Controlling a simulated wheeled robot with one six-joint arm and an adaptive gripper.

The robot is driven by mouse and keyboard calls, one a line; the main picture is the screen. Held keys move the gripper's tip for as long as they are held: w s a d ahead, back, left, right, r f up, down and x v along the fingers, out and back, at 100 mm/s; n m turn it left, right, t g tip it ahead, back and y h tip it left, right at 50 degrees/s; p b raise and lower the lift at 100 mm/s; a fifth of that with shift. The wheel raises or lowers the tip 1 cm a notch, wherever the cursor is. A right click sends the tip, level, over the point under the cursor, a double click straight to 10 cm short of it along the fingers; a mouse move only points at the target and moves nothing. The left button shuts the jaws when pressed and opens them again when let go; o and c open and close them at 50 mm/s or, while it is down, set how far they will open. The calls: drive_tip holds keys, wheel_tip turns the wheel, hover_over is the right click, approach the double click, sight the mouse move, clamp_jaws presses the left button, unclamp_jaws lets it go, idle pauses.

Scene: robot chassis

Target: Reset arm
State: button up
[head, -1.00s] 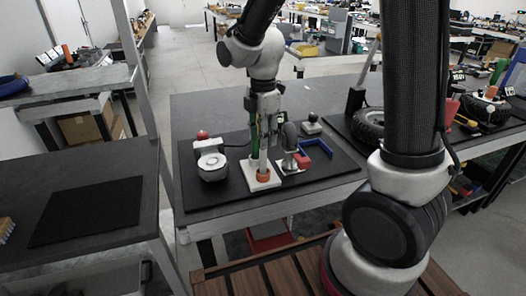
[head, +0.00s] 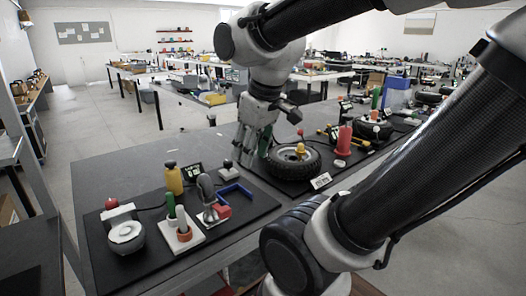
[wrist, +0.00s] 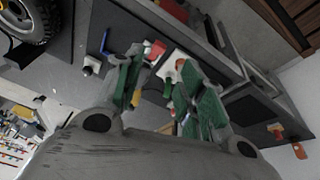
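My gripper (head: 247,150) hangs above the table between the black mat (head: 105,262) and a tyre (head: 292,164), clear of the items on the mat. In the wrist view its two green-padded fingers stand apart with nothing held between them, so my gripper (wrist: 160,68) is open. My arm bends overhead from the right. On the mat stand a white block (head: 184,240) with a green stick (head: 171,205) and an orange ring (head: 184,234), a yellow bottle (head: 174,181), and a grey curved part (head: 207,190).
A round white device (head: 125,234), a red knob (head: 112,204) and a blue bracket (head: 236,191) also sit on the mat. A red bottle (head: 345,140) and other parts stand right of the tyre. The table's back left surface is clear.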

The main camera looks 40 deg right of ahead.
drive_tip(key=s+m, duration=0.1)
drive_tip(key=s+d+m, duration=0.1)
drive_tip(key=s+m, duration=0.1)
drive_tip(key=shift+s+d+r+t, duration=0.1)
drive_tip(key=shift+d+t, duration=0.05)
drive_tip(key=shift+t, duration=0.15)
